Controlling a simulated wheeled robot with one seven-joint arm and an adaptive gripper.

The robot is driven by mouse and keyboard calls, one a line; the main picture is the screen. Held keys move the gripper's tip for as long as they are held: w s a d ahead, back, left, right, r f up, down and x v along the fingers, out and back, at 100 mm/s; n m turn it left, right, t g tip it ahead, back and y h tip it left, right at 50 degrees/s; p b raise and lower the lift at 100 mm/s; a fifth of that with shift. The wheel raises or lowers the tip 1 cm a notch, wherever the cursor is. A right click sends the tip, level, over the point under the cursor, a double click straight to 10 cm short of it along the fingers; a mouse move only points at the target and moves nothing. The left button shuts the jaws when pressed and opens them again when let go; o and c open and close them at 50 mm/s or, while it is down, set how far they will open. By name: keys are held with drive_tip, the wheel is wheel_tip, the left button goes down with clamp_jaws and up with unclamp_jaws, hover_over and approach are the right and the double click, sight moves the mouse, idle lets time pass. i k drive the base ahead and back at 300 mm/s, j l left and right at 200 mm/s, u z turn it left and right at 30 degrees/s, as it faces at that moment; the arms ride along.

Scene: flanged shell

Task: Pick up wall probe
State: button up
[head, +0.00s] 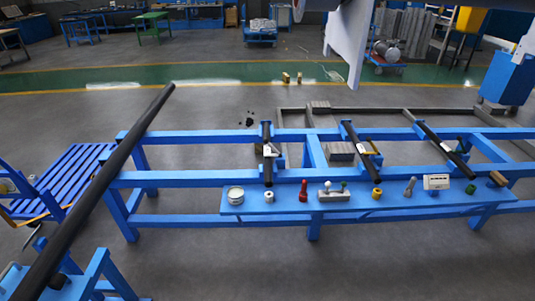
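No thing here is plainly marked as the wall probe. Small items stand in a row on a blue shelf (290,206) along the front of a blue frame. A slim grey upright piece (410,187) stands right of the middle, and a grey block with pale round knobs (333,191) stands left of it. Either could be the probe; I cannot tell at this size. A white box with dark marking (436,182) stands just right of the slim piece. My gripper is not in view; white parts of my arm seem to hang at the top.
The shelf also holds a white tin (235,195), a white ring (268,197), a red piece (303,191), a yellow ring (377,193), a green piece (471,189) and a brown block (497,178). Dark bars cross the frame behind. A long black pipe (90,205) slants at left.

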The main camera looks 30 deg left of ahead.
sight(413, 181)
drive_tip(key=i, duration=0.6)
drive_tip(key=i+j+z, duration=0.1)
drive_tip(key=i, duration=0.45)
drive_tip(key=i+j, duration=0.15)
drive_tip(key=i, duration=0.4)
drive_tip(key=i+j, duration=0.1)
drive_tip(key=i, duration=0.5)
drive_tip(key=i+j+z, duration=0.1)
drive_tip(key=i, duration=0.45)
